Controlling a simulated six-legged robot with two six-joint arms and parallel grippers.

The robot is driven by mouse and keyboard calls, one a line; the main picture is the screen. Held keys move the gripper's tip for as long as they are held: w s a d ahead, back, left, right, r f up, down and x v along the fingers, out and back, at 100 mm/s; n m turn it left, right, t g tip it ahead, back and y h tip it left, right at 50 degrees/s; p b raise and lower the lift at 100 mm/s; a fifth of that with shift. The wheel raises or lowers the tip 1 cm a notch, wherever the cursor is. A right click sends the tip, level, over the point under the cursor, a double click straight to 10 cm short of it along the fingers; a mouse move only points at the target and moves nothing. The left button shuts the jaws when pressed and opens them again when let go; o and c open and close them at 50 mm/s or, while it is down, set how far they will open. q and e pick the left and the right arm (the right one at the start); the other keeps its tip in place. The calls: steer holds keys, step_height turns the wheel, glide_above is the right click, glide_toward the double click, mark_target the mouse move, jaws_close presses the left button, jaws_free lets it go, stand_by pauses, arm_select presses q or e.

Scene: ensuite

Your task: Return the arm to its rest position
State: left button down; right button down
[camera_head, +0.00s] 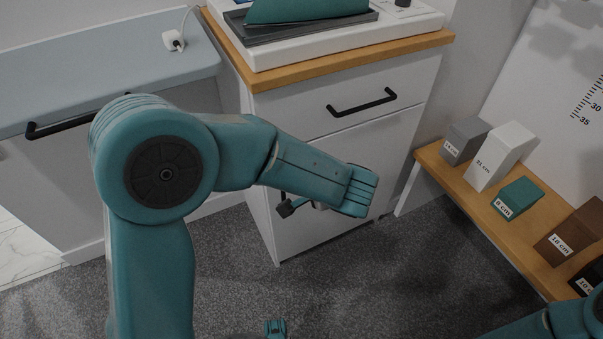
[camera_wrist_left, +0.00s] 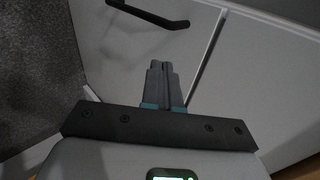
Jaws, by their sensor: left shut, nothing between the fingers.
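My left arm (camera_head: 315,175) is teal and comes in from the left, bent at a large round joint, with its forearm reaching across the front of a white cabinet. My left gripper (camera_wrist_left: 163,85) shows in the wrist view with its two grey fingers together and nothing between them. In the head view the gripper is mostly hidden behind the forearm; a small dark part shows beneath it.
The white cabinet (camera_head: 325,172) has a black handle (camera_head: 362,102), also in the wrist view (camera_wrist_left: 150,13). A wooden bench (camera_head: 470,204) with several labelled blocks stands at right. A pale counter (camera_head: 110,68) is at left. Grey carpet (camera_head: 410,265) is open between them.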

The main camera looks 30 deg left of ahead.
arm_select(q)
steer(key=p+v, duration=0.1)
steer(key=v, duration=0.5)
steer(key=shift+d+r, duration=0.1)
steer(key=s+d+f+n+g+h, duration=0.1)
steer(key=s+f+n+g+h, duration=0.2)
steer(key=s+f, duration=0.5)
steer(key=s+d+f+n+g+h, duration=0.1)
steer(key=s+f+n+h, duration=0.3)
steer(key=f, duration=0.8)
steer(key=s+d+f+n+g+h, duration=0.2)
steer(key=s+f+n+h, duration=0.3)
steer(key=f, duration=0.6)
step_height(320, 180, up, 25)
steer(key=m+p, duration=0.2)
steer(key=p, duration=2.2)
steer(key=shift+f+y, duration=0.2)
steer(key=shift+y, duration=0.2)
